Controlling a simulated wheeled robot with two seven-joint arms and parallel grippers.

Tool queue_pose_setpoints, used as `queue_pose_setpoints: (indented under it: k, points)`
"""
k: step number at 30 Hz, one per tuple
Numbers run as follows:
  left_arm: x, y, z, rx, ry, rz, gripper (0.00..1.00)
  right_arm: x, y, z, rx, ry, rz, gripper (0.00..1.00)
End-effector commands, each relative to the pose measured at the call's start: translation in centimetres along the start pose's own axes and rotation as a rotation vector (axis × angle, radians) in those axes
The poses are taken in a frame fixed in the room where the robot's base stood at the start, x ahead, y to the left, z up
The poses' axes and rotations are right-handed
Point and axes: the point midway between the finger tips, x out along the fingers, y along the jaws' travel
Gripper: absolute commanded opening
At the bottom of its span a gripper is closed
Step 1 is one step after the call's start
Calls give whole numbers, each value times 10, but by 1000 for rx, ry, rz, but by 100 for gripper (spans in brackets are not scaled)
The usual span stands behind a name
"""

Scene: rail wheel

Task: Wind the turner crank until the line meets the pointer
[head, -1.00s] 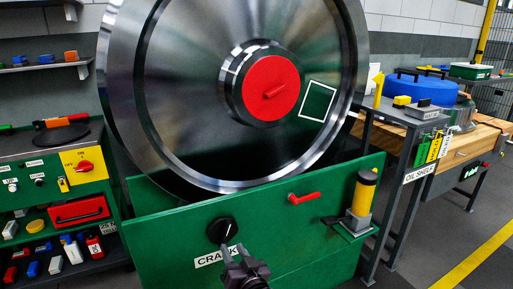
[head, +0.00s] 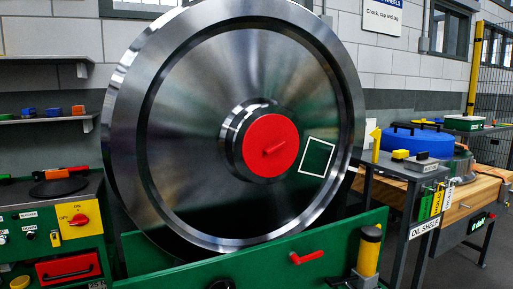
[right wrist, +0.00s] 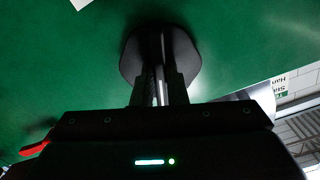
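The big steel wheel (head: 190,130) stands upright in the green turner (head: 220,268). Its red hub cap (head: 258,160) has a red bar, and a white square outline (head: 304,158) lies right of the hub. I cannot make out a separate line on the wheel. A yellow upright piece (head: 376,142), possibly the pointer, stands at the wheel's right edge. The black crank (head: 222,285) shows only at the bottom edge of the head view. In the right wrist view, my right gripper (right wrist: 160,98) has its fingers closed around the crank's handle below its dark hub (right wrist: 160,48). My left gripper is out of view.
A red lever (head: 307,257) and a yellow-black cylinder (head: 369,250) are on the turner's front right. The oil shelf (head: 395,178) stands close on the right. A control cabinet (head: 55,235) with a yellow switch panel stands on the left.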

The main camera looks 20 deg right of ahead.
Motion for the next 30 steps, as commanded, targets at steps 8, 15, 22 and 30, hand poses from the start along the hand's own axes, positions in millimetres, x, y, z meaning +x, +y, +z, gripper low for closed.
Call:
queue_pose_setpoints:
  k: [8, 15, 22, 30]
  points:
    - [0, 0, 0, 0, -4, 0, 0, 0, 0, 0, 12, 0, 1, 0]
    - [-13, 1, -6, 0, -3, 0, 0, 0, -1, -2, 282, 0, 3, 0]
    - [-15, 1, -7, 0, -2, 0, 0, 0, 0, 0, 405, 0, 0, 0]
    - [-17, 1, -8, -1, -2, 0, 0, 0, -1, -1, 430, 1, 0, 0]
